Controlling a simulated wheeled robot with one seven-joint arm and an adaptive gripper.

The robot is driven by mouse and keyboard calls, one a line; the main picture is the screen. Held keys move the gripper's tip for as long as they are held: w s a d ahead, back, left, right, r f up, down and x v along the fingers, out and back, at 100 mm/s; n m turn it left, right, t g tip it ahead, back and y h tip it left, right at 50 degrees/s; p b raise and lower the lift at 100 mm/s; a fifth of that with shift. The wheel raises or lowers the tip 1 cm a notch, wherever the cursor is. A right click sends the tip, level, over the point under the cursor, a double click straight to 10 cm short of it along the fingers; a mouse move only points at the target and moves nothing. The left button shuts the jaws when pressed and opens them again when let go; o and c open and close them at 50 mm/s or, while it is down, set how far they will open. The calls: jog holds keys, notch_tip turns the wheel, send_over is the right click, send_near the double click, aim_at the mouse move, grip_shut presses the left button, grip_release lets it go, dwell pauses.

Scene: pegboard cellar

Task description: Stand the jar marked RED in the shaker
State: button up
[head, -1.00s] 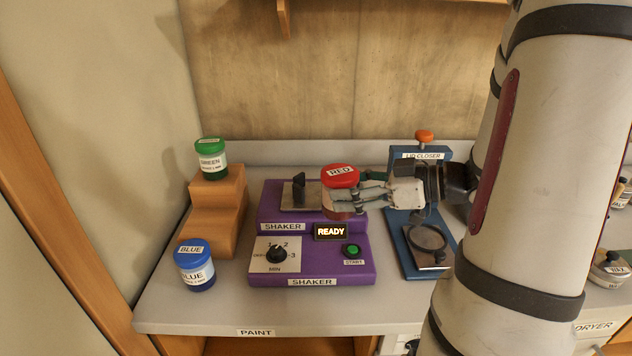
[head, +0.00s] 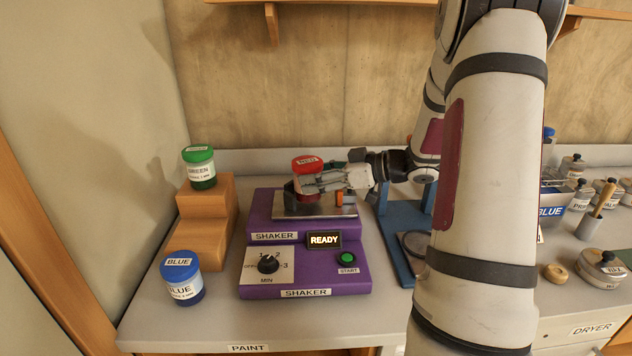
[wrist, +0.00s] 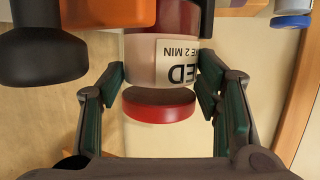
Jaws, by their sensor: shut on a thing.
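The jar marked RED (head: 307,164), with a red lid, is upright in my gripper (head: 312,186) over the metal tray of the purple shaker (head: 262,205). The fingers close on the jar's sides. The wrist view shows the jar (wrist: 160,65) between both fingers, its label upside down in that picture. The jar is between the shaker's dark clamp knob (wrist: 42,45) and an orange part (head: 339,198). Its base is hidden in the head view, so I cannot tell if it touches the tray. The shaker's display (head: 324,240) reads READY.
A green jar (head: 199,168) stands on a wooden step block (head: 207,215) at left, with a blue jar (head: 182,277) in front. The blue lid closer (head: 402,225) is right of the shaker, partly behind my arm. Several small jars crowd the right bench.

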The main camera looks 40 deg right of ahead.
jog(key=shift+f, duration=0.7)
jog(key=o, duration=1.6)
jog(key=shift+f, duration=0.1)
